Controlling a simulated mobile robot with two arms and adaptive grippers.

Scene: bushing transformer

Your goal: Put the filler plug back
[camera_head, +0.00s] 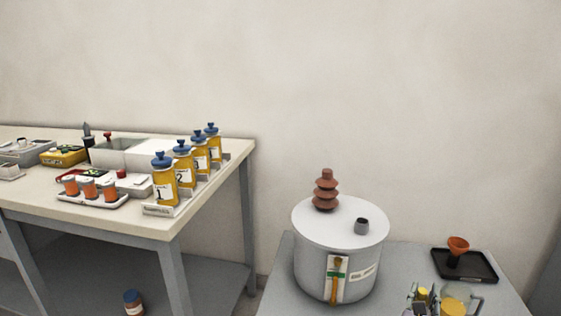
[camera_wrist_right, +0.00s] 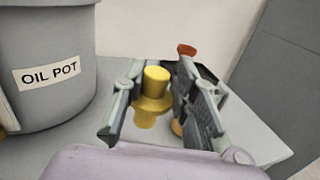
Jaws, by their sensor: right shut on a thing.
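The yellow filler plug (camera_wrist_right: 156,88), with a round knob above a wider flange, sits between the two fingers of my right gripper (camera_wrist_right: 160,105) in the wrist view. The fingers are shut on it. In the head view my right gripper (camera_head: 424,299) is at the bottom edge, right of the pot, with a bit of the yellow plug (camera_head: 422,292) showing. The grey oil pot (camera_head: 312,262) stands upright on the grey table. My left gripper is not in view.
A container with yellow contents (camera_head: 454,304) is just right of my right gripper. The left bench (camera_head: 150,222) holds several blue-capped bottles.

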